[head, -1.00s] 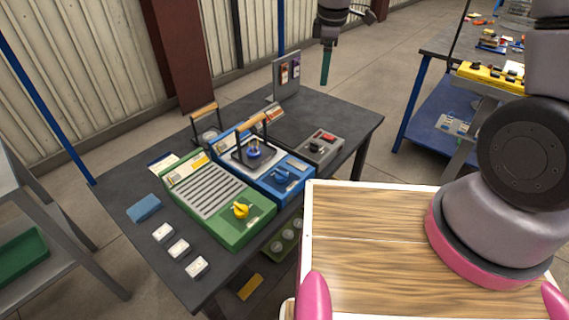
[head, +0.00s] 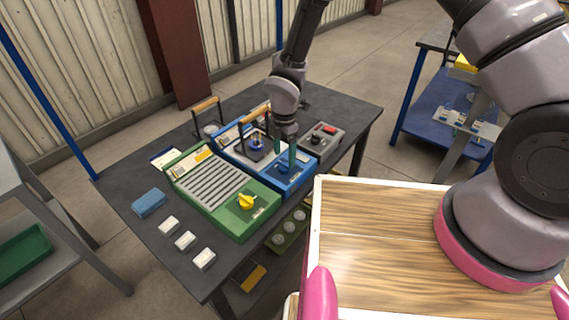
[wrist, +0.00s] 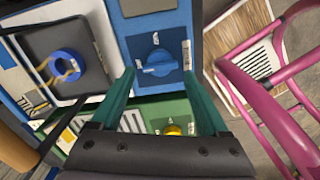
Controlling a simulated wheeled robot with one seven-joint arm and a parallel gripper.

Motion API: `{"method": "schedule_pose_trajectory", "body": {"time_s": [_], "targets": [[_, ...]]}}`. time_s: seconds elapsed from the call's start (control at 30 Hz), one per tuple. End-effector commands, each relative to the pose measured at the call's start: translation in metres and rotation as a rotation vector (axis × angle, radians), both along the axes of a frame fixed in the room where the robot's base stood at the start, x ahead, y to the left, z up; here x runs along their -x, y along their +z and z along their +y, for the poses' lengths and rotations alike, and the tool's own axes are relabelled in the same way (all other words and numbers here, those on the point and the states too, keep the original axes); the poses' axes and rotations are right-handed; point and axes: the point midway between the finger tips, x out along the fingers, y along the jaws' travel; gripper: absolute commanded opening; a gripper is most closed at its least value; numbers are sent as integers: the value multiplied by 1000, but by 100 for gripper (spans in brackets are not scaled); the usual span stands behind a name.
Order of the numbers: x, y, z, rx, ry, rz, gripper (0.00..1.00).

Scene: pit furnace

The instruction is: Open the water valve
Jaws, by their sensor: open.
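A blue knob (head: 284,168), which I take as the water valve, sits on the front panel of the blue unit (head: 300,181). In the wrist view the knob (wrist: 160,63) shows ahead of the fingertips, its bar lying roughly crosswise in the picture. My gripper (head: 285,158) is open, with two teal fingers close above the knob in the head view. In the wrist view the open gripper (wrist: 160,80) has one finger to each side of the knob's line, with nothing between them. I cannot tell whether a finger touches it.
A green unit (head: 215,187) with a yellow knob (head: 247,202) stands to the left. A grey box (head: 321,139) with a red switch is to the right. Handled frames (head: 208,118) stand behind. White blocks (head: 185,240) and a blue block (head: 148,203) lie on the table's left.

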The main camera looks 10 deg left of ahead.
Motion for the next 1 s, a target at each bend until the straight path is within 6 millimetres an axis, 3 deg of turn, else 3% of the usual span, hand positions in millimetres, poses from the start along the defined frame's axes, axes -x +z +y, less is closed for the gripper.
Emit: {"method": "schedule_pose_trajectory", "body": {"time_s": [0.1, 0.3, 0.63, 0.67, 0.8, 0.83, 1.0], "targets": [[1, -21, 0, 1, 1, 0, 78], [0, -41, 0, 0, -1, 0, 78], [0, -44, 0, -1, -1, -1, 78], [0, -44, 0, -1, -1, -1, 71], [0, -44, 0, -1, -1, -1, 17], [0, -44, 0, -1, -1, -1, 10], [-1, -44, 0, -1, -8, -1, 10]]}}
